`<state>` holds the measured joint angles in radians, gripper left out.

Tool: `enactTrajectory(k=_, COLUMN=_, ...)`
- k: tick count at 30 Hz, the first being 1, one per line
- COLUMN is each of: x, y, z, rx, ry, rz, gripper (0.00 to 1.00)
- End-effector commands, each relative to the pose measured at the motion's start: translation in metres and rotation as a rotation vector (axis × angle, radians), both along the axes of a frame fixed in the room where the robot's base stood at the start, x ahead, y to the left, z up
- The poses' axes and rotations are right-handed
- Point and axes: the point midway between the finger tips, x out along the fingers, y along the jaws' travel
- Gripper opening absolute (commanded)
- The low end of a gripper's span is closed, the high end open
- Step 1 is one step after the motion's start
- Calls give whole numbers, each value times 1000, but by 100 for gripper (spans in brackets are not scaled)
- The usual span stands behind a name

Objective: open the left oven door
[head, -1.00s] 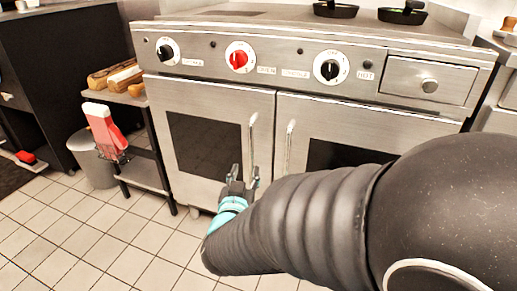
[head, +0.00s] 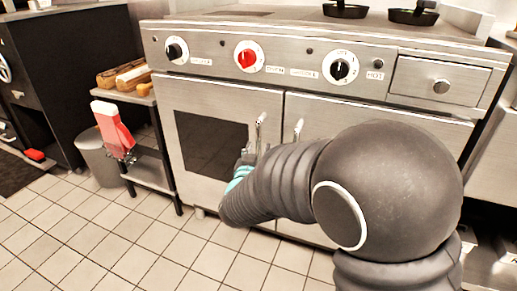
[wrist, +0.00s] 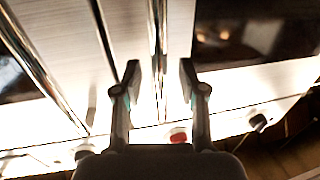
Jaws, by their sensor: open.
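The left oven door (head: 230,107) is steel with a dark window (head: 205,145) and looks shut. Its upright bar handle (head: 260,128) is near the door's right edge. My gripper (head: 246,165) is at the lower part of this handle, largely hidden behind my arm in the head view. In the wrist view my gripper (wrist: 160,82) is open, and the bar handle (wrist: 158,40) runs between its two fingers in the picture. I see no finger touching the bar. The right door's handle (wrist: 42,66) is at the left of the wrist view.
The right oven door's handle (head: 298,130) stands close beside. A red knob (head: 246,58) and black knobs are above the doors. A low rack (head: 150,168) with a red-and-white item stands left of the oven. The tiled floor (head: 120,235) in front is clear.

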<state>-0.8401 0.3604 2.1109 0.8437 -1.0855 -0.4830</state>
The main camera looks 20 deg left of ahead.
Motion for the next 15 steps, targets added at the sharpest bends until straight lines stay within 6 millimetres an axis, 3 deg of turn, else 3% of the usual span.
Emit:
enactTrajectory(k=6, x=13, y=1, z=0, rx=0, ry=0, rz=-1, gripper=41)
enactTrajectory(k=14, x=14, y=1, z=0, rx=0, ry=0, rz=0, gripper=41)
enactTrajectory(k=15, x=14, y=2, z=0, rx=0, ry=0, rz=0, gripper=34)
